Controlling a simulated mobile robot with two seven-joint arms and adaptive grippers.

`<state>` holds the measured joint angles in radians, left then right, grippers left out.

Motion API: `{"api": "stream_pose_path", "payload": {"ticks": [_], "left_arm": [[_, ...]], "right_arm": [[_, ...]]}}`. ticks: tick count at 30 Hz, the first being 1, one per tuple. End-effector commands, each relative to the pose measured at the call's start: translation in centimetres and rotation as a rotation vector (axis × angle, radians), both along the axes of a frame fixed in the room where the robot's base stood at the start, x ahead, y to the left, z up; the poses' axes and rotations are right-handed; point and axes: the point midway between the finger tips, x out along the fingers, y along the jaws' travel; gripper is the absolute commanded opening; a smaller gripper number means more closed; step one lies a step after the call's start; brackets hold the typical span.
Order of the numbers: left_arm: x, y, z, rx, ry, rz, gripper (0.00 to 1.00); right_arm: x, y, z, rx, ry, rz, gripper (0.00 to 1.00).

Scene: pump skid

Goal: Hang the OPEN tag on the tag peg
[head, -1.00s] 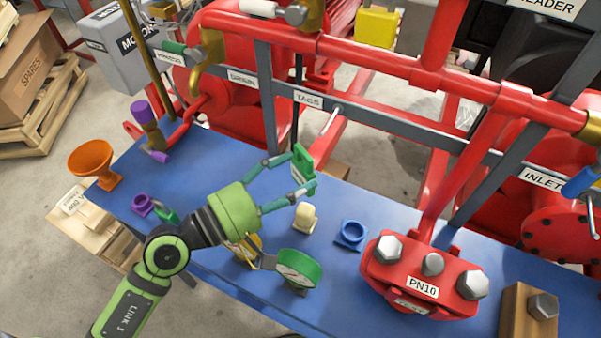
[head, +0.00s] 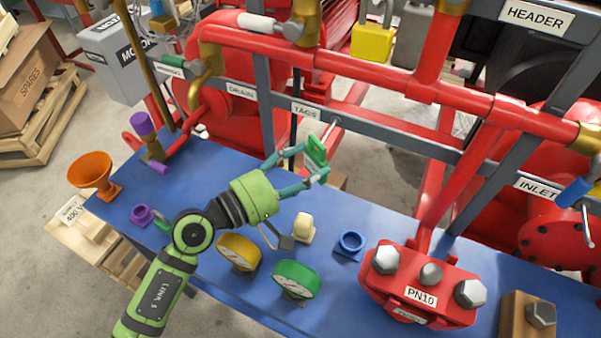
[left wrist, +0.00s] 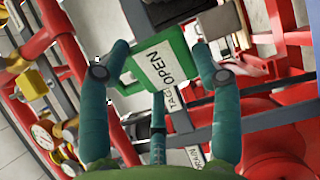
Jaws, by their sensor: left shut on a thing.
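The OPEN tag (head: 316,151) is a green plate. In the left wrist view the tag (left wrist: 165,62) shows a white label reading OPEN. My left gripper (head: 315,164) is shut on the tag and holds it up above the blue table's back edge. The tag peg (head: 329,131) is a thin silver rod by the TAGS label (head: 306,110) on the grey rail. In the head view the tag is just below the peg's near end. I cannot tell whether they touch, nor make out the tag's hole. My right gripper is not in view.
The blue table (head: 225,305) holds a yellow gauge (head: 238,251), a green gauge (head: 297,279), a cream block (head: 304,227) and a blue ring (head: 350,244). A red PN10 flange (head: 420,290) stands at the right. Red pipes and grey posts rise behind.

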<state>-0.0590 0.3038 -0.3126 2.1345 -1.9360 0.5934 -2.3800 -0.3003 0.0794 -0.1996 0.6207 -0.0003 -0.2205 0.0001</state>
Motion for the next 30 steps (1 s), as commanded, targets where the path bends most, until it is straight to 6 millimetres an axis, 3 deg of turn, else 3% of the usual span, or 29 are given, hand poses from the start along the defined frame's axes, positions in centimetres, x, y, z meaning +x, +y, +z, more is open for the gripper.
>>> {"api": "stream_pose_path", "payload": {"ticks": [10,16,30], "left_arm": [[2.0,-0.8,-0.1,-0.001,-0.001,-0.001,0.31],[2.8,-1.2,-0.9,0.001,-0.002,-0.001,0.31],[3.1,-1.3,-1.1,0.001,-0.001,-0.001,0.31]], "right_arm": [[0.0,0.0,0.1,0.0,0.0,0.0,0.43],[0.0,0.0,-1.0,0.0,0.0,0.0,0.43],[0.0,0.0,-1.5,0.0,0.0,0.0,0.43]]}}
